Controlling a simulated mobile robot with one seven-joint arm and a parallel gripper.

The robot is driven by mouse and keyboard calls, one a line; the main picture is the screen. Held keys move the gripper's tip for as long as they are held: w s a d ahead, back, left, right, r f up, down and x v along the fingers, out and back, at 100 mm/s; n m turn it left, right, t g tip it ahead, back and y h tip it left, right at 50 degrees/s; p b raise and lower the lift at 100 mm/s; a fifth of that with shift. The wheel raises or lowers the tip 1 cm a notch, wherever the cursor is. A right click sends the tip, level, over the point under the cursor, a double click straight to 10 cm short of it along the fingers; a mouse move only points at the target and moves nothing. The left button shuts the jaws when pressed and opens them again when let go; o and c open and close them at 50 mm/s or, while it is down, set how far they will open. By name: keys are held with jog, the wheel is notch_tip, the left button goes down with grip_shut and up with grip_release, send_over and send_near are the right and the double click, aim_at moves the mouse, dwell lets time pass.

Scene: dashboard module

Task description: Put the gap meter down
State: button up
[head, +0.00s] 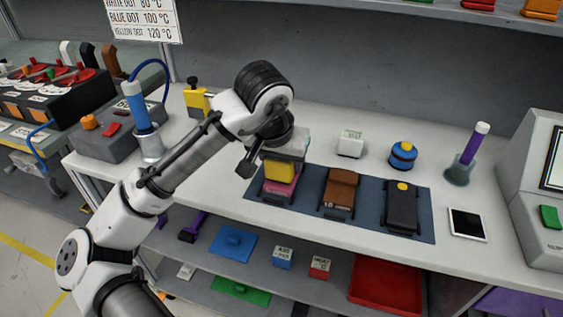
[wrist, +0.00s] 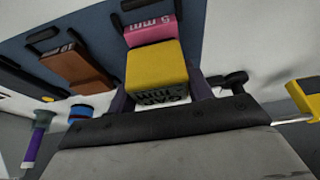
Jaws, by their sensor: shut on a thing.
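The gap meter (wrist: 156,68) is a yellow block with a pale face lettered "GAP mm" in the wrist view. My gripper (wrist: 160,94) is shut on it, with a finger on each side. In the head view the gap meter (head: 280,170) hangs under my gripper (head: 285,150), at the pink 5 mm block (head: 281,187). That block (wrist: 150,30) also shows just beyond the meter in the wrist view. I cannot tell whether the two touch. My gripper hides the meter's upper part in the head view.
A dark blue mat (head: 367,225) holds the pink block, a brown block (head: 340,190) and a black block (head: 402,206). Behind stand a white cube (head: 351,143), a blue round pot (head: 403,155) and a purple-handled tool (head: 474,145). A white-framed tablet (head: 467,224) lies right of the mat.

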jog(key=shift+f, duration=0.3)
jog(key=shift+f, duration=0.15)
jog(key=o, duration=1.1)
jog(key=v, duration=1.2)
